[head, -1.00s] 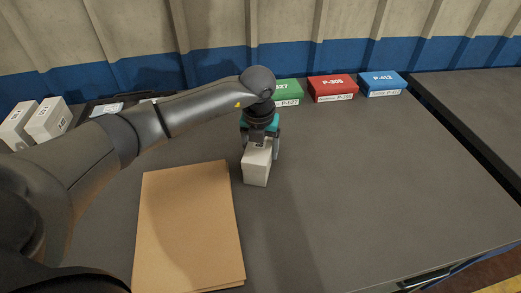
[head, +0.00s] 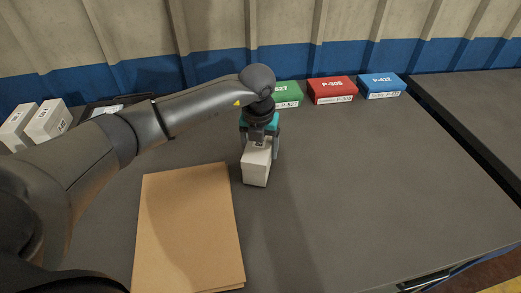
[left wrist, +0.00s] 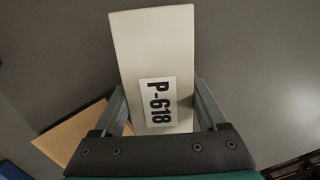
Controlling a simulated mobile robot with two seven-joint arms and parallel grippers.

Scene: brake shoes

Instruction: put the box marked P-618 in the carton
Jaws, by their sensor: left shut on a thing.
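The white box marked P-618 (left wrist: 155,70) is between the fingers of my left gripper (left wrist: 160,115), which is shut on it. In the head view the box (head: 256,172) is at mid-table, below my left gripper (head: 260,147), just right of the carton. I cannot tell whether it touches the table. The brown cardboard carton (head: 190,225) is at the front left, and its top looks flat and closed. A corner of it shows in the left wrist view (left wrist: 75,133). My right gripper is not in view.
Green (head: 289,94), red (head: 332,89) and blue P-412 (head: 381,85) boxes stand along the back edge. Two white boxes (head: 47,120) stand at the back left, near a dark tray (head: 98,103) partly behind my arm. The table's right side is clear.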

